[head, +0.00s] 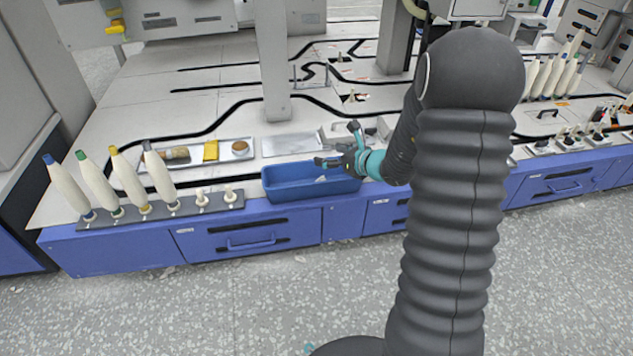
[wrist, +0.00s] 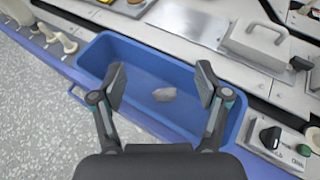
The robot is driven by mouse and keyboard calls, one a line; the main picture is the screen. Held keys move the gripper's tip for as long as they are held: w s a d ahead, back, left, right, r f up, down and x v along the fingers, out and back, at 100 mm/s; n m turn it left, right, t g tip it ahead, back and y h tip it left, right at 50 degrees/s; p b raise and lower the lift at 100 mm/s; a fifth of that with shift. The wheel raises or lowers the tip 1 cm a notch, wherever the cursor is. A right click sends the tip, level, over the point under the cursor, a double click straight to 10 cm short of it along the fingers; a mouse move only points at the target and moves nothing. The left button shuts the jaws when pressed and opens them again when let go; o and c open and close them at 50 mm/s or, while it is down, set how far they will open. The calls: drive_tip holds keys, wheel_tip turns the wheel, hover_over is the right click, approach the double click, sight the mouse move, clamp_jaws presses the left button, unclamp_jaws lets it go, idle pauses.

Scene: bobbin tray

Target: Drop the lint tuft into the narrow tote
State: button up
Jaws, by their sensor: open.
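The narrow tote is a blue open bin (head: 285,193) at the front edge of the worktop in the head view. It also fills the middle of the wrist view (wrist: 95,58). A pale grey lint tuft (wrist: 164,94) shows inside the tote, apparently on its floor; in the head view it is a small light patch (head: 321,179). My gripper (head: 337,150) is over the tote's right part. In the wrist view my gripper (wrist: 161,78) has its two fingers wide apart with the tuft seen between and beyond them, touching neither finger.
A rack of bobbins (head: 130,213) stands left of the tote. Behind it, a metal tray (head: 225,160) holds several small items, and a bare metal plate (head: 290,144) lies beside that. A grey handled block (wrist: 257,42) and a control box (wrist: 280,139) are close to the tote's right side.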

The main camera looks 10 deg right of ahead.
drive_tip(key=v, duration=0.8)
